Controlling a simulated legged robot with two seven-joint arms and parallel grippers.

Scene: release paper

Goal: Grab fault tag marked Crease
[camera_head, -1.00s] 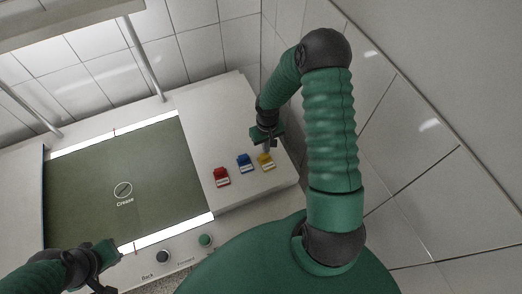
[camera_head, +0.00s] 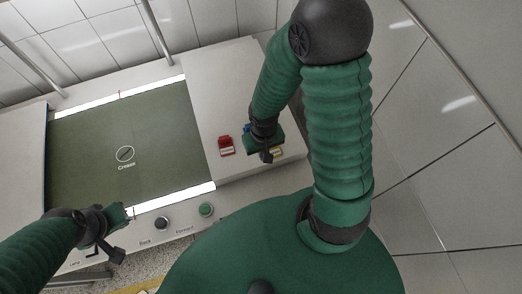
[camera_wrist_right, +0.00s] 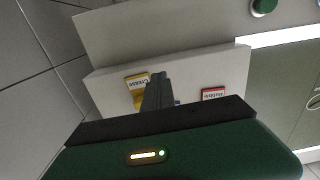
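The yellow tag marked Crease (camera_wrist_right: 137,82) lies on the white ledge in the right wrist view. In the head view only an edge of this yellow tag (camera_head: 278,153) shows; my right gripper hides the rest. My right gripper (camera_head: 266,153) is above the tags, and its dark fingers (camera_wrist_right: 157,92) appear right beside the yellow tag in the wrist view. I cannot tell whether they are apart or touch the tag. My left gripper (camera_head: 122,235) is open and empty near the machine's front edge.
A red tag (camera_head: 226,146) lies left of the right gripper, and a mostly hidden blue tag (camera_head: 247,128) lies between. A green panel (camera_head: 90,155) with a Crease label fills the left. Black (camera_head: 162,223) and green (camera_head: 206,209) knobs are in front. A tiled wall stands right.

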